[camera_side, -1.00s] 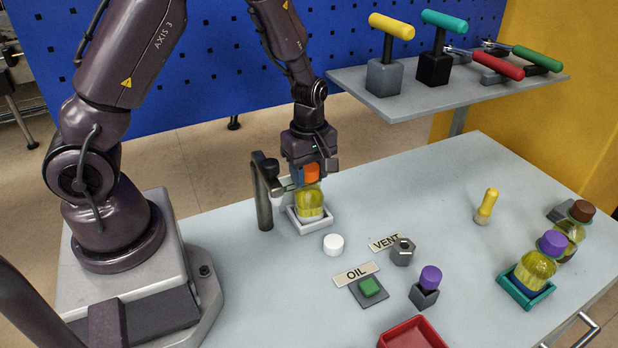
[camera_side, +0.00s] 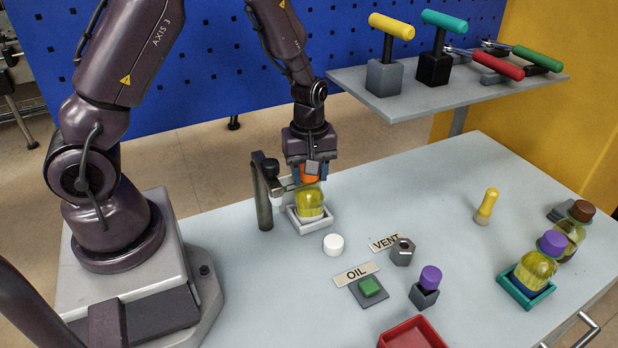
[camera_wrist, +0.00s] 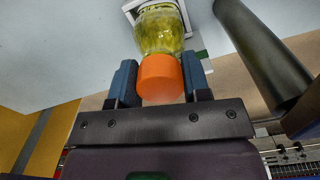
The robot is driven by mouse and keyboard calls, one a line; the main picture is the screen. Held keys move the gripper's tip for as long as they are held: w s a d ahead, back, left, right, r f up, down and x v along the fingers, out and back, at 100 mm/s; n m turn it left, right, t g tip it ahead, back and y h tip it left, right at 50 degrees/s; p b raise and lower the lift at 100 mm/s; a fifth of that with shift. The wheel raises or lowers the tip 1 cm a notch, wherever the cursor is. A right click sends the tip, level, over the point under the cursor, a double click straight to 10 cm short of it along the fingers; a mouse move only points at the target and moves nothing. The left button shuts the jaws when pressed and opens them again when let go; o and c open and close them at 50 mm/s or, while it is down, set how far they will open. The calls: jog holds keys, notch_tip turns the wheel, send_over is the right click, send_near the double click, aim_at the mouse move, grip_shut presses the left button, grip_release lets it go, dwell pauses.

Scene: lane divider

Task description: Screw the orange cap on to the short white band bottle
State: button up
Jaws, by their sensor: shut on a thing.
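My gripper (camera_side: 310,172) is shut on the orange cap (camera_side: 309,175). In the wrist view the cap (camera_wrist: 160,78) sits between the two blue fingers of the gripper (camera_wrist: 160,82). The cap is at the mouth of a short bottle (camera_side: 310,203) with yellow liquid, which stands upright in a white square holder (camera_side: 311,224). The bottle also shows in the wrist view (camera_wrist: 160,30). I cannot tell how far the cap is threaded on. The bottle's white band is not clearly visible.
A dark post (camera_side: 264,200) with a clamp arm stands just left of the bottle. A white cap (camera_side: 333,244) lies in front. A purple-capped bottle (camera_side: 535,270) in a teal tray (camera_side: 526,296) and a brown-capped bottle (camera_side: 572,230) stand at right. A red tray (camera_side: 412,335) is at the front.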

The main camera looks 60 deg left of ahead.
jog(key=shift+m, duration=0.8)
jog(key=shift+m, duration=0.9)
jog(key=o, duration=0.6)
jog(key=shift+n, duration=0.9)
